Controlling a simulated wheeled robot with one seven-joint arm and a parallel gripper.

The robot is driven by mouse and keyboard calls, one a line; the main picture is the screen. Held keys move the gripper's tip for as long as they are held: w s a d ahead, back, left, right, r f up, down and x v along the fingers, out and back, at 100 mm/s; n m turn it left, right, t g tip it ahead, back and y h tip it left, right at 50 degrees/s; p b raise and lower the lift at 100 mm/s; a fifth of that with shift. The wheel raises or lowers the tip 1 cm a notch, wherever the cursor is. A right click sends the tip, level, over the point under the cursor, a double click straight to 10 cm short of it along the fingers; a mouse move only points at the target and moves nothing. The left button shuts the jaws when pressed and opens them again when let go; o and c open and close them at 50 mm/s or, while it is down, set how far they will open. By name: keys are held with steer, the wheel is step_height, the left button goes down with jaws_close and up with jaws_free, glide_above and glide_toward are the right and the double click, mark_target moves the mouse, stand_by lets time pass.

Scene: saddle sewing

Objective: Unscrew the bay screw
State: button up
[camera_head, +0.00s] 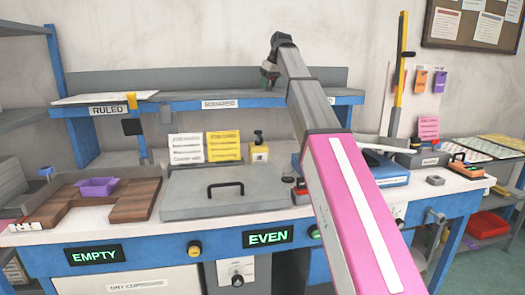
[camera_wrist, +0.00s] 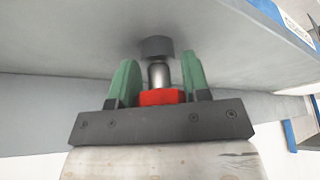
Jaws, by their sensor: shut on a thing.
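My gripper (camera_wrist: 160,76) has two green fingers, one on each side of a short metal shaft with a dark round cap, which I take for the bay screw (camera_wrist: 157,47). It is shut on this screw. The dark cap lies against or very near a grey panel (camera_wrist: 60,40); I cannot tell whether they touch. A red block (camera_wrist: 162,97) sits between the finger bases. In the head view my gripper (camera_head: 268,74) is small, at the upper shelf, and the screw cannot be made out there.
The blue-edged upper shelf (camera_head: 190,105) runs behind the bench. Below are a grey lid with a black handle (camera_head: 215,205), a wooden block with a purple tray (camera_head: 97,187), and cards (camera_head: 224,146). My arm crosses the right half. Lit signs read EMPTY (camera_head: 94,256) and EVEN (camera_head: 268,239).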

steer(key=shift+n+g, duration=0.3)
steer(key=shift+n, duration=0.3)
steer(key=shift+n+g+y, duration=0.3)
steer(key=shift+n+y, duration=0.1)
steer(key=shift+n, duration=0.7)
steer(key=shift+s+n, duration=0.1)
steer(key=shift+n, duration=0.5)
steer(key=shift+g, duration=0.3)
steer(key=n+g, duration=0.1)
steer(key=n, duration=0.2)
steer(key=o, duration=1.5)
